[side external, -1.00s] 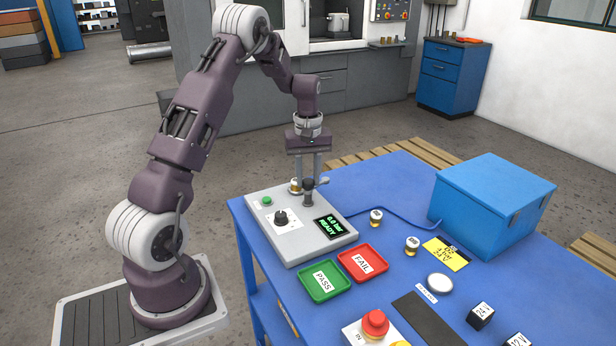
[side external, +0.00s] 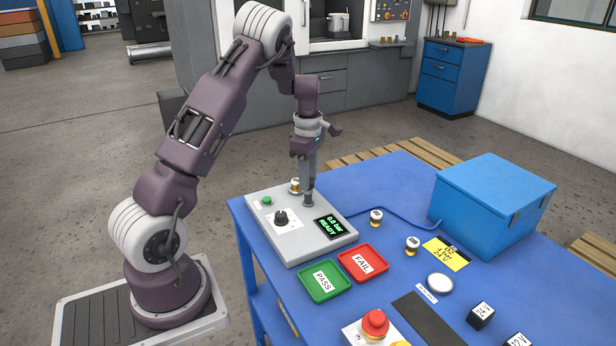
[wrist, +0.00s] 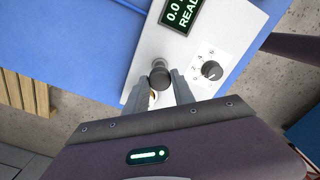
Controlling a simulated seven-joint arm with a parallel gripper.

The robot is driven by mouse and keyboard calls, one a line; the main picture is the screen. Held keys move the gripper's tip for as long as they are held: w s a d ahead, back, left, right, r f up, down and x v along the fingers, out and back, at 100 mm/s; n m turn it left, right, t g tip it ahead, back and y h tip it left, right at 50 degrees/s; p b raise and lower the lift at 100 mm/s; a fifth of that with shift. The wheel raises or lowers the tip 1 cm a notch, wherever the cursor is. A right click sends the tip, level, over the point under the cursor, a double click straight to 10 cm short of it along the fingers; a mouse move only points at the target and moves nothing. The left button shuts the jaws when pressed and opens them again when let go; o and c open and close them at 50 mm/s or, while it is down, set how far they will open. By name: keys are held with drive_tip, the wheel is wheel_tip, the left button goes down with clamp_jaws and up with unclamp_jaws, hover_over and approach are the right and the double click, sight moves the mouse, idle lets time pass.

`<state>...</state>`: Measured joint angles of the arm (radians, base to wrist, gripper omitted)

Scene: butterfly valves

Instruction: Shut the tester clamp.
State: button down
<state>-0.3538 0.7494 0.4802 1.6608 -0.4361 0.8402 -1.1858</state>
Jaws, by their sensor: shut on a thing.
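The tester (side external: 292,243) is a grey box at the near-left of the blue table, with a green button, a black dial and a display reading 0.0 bar READY. Its clamp (side external: 308,203) stands at the back edge as a short dark post; its upper part is hidden by my fingers. A small brass-and-white valve (side external: 295,186) sits just left of it. My gripper (side external: 309,187) points down, tilted, and is shut on the clamp handle. In the wrist view the clamp's dark round knob (wrist: 160,76) shows by the fingertips (wrist: 163,90), with the valve partly hidden beside the left finger.
A green PASS tray (side external: 324,282) and a red FAIL tray (side external: 362,263) lie in front of the tester. Two more valves (side external: 376,217) (side external: 412,245) stand right of it. A blue box (side external: 492,205) is at the back right. A red stop button (side external: 375,324) is in front.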

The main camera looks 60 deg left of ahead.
drive_tip(key=shift+n, duration=1.9)
drive_tip(key=c, duration=1.1)
unclamp_jaws()
drive_tip(key=shift+o, duration=0.2)
wheel_tip(320, 180, up, 7)
drive_tip(key=shift+r, duration=0.1)
